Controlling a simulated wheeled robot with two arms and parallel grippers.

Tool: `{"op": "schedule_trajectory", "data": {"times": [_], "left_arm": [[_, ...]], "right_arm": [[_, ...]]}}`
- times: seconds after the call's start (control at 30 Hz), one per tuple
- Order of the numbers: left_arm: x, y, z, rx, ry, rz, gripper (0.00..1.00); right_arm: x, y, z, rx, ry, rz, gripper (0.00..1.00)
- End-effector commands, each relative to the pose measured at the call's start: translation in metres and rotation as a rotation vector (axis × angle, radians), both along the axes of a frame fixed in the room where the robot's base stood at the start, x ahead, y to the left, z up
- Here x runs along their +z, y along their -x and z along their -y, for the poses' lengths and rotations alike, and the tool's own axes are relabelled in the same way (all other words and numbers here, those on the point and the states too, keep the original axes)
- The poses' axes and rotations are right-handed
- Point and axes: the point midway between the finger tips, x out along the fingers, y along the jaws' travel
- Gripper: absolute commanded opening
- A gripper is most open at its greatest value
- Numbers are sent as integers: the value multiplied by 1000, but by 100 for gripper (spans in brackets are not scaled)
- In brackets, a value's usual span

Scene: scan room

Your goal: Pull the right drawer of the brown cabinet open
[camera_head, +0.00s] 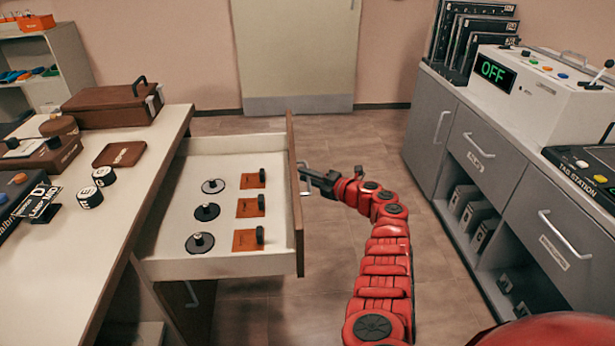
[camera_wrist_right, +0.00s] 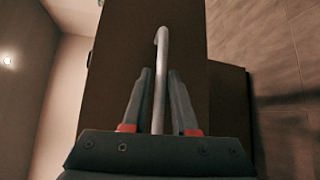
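The right drawer (camera_head: 170,268) is pulled out from under the left counter. Its brown front (camera_head: 292,150) faces right, away from the counter, and carries a metal handle (camera_head: 304,178). The drawer holds round black knobbed pieces and orange square pieces. My right gripper (camera_head: 311,176) is at the handle, outside the drawer front. In the right wrist view the handle (camera_wrist_right: 161,65) stands between the two fingers of the right gripper (camera_wrist_right: 160,80), with narrow gaps showing on both sides. My left gripper is not in view.
The counter top (camera_head: 125,190) bears a brown case (camera_head: 115,105), dark boxes and round tokens. A grey cabinet (camera_head: 470,150) with an "OFF" machine (camera_head: 540,95) stands at the right. Free floor (camera_head: 345,140) lies between, with a closed door (camera_head: 295,50) behind.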

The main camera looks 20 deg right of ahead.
Motion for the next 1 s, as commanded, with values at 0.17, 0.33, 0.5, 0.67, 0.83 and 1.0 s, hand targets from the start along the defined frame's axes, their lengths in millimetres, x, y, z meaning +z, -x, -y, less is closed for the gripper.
{"op": "schedule_trajectory", "data": {"times": [0.17,0.33,0.5,0.67,0.83,1.0], "left_arm": [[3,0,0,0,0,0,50],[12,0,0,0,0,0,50],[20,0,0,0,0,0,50],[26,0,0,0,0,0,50],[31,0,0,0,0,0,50],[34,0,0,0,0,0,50]], "right_arm": [[0,5,2,0,1,-2,26],[3,23,10,1,3,-4,26],[7,51,25,0,6,-6,26],[11,78,38,1,6,-5,26],[17,110,54,0,4,-5,26],[21,137,69,-1,3,-3,26]]}}
